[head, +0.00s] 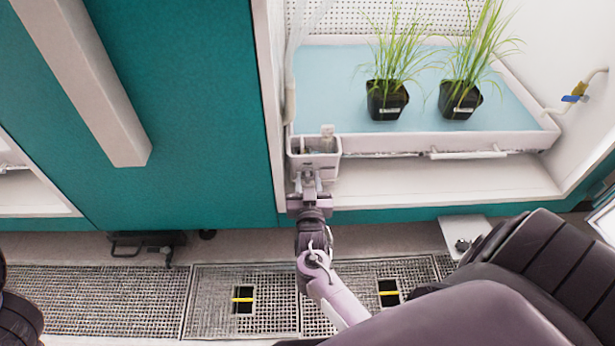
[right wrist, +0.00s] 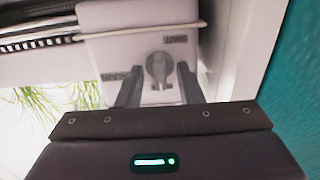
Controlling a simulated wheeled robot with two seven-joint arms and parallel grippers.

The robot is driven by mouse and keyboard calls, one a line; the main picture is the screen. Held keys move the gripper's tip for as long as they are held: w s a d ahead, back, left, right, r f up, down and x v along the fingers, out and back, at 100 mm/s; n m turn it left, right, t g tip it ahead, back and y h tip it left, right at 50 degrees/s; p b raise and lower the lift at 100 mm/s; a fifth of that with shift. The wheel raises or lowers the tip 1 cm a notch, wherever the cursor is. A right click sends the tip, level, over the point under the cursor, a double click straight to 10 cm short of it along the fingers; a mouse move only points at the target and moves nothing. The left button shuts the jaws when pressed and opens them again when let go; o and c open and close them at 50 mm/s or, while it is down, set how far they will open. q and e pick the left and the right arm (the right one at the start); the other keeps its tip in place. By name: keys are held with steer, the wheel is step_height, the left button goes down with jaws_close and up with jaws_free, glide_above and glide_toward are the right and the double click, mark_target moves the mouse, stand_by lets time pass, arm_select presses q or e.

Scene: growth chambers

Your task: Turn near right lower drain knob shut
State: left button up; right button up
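The drain knob (right wrist: 158,68) is a small grey knob on the face of a white box (right wrist: 128,22) in the right wrist view. A "SHUT" label sits above it and to the right, and an "OPEN" label to its left. Its handle runs roughly up and down in that picture. My right gripper (right wrist: 158,82) has one finger on each side of the knob, with gaps showing; it looks open. In the head view my right gripper (head: 311,182) is in front of the white box (head: 315,163), at the tray's near left corner, and hides the knob. My left gripper is out of view.
A pale blue tray (head: 340,118) holds two black pots of grass (head: 387,100) (head: 461,99). A blue-handled valve (head: 574,98) is on the chamber's right wall. A teal panel (head: 200,110) stands left of the opening. Metal floor grating (head: 110,300) lies below.

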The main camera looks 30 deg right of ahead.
steer(key=shift+s, duration=0.1)
steer(key=c, duration=0.6)
